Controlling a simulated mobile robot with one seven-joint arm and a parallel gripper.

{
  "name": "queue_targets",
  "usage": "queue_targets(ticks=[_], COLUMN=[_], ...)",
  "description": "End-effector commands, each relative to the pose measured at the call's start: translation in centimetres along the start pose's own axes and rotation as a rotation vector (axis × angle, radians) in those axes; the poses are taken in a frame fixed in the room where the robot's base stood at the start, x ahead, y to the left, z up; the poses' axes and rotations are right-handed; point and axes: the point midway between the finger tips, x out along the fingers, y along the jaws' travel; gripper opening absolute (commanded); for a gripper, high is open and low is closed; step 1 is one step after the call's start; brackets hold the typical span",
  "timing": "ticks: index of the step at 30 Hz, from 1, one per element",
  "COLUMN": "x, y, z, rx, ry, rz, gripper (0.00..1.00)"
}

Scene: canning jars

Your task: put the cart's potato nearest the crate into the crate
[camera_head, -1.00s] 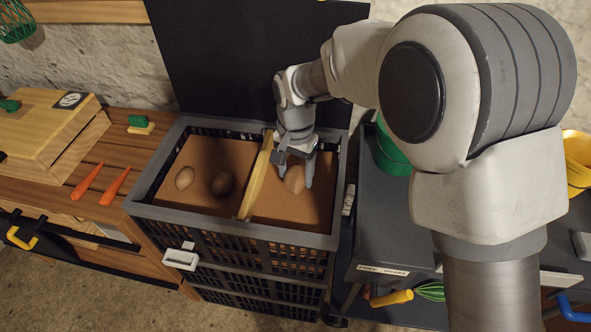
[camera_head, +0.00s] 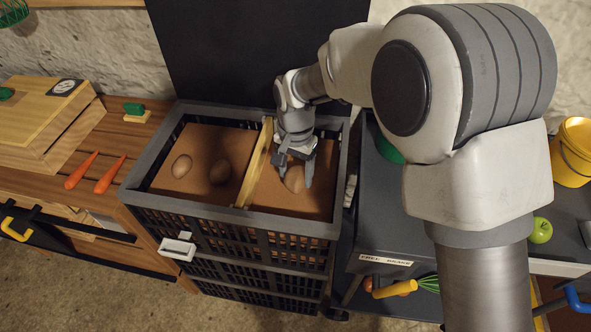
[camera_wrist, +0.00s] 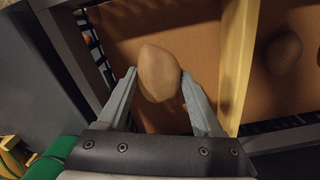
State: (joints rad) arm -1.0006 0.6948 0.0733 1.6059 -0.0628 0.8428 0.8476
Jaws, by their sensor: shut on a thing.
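A brown potato (camera_head: 294,179) is between my gripper's fingers in the right compartment of the dark slatted crate (camera_head: 247,229). In the wrist view both fingertips press the sides of this potato (camera_wrist: 159,73). My gripper (camera_head: 294,172) points down into the crate and is shut on the potato, low over the brown floor; I cannot tell whether the potato touches it. A wooden divider (camera_head: 256,165) parts the two sides.
The dark cart (camera_head: 385,225) stands right of the crate, with a green container (camera_head: 388,150), a green apple (camera_head: 541,230) and a yellow bucket (camera_head: 572,152). Left is a wooden counter with carrots (camera_head: 95,174) and a wooden box (camera_head: 40,120). A black panel (camera_head: 255,50) rises behind the crate.

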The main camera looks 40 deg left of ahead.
Motion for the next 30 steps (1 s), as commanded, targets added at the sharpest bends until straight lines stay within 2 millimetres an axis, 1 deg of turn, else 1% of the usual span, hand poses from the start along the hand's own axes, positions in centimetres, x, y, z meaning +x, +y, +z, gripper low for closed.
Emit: queue_targets(ticks=[3,18,30], x=[0.44,0.41,0.98], y=[0.00,0.00,0.00], z=[0.00,0.00,0.00], rx=[0.000,0.000,0.000], ry=[0.000,0.000,0.000], rz=[0.000,0.000,0.000], gripper=[0.46,0.46,0.46])
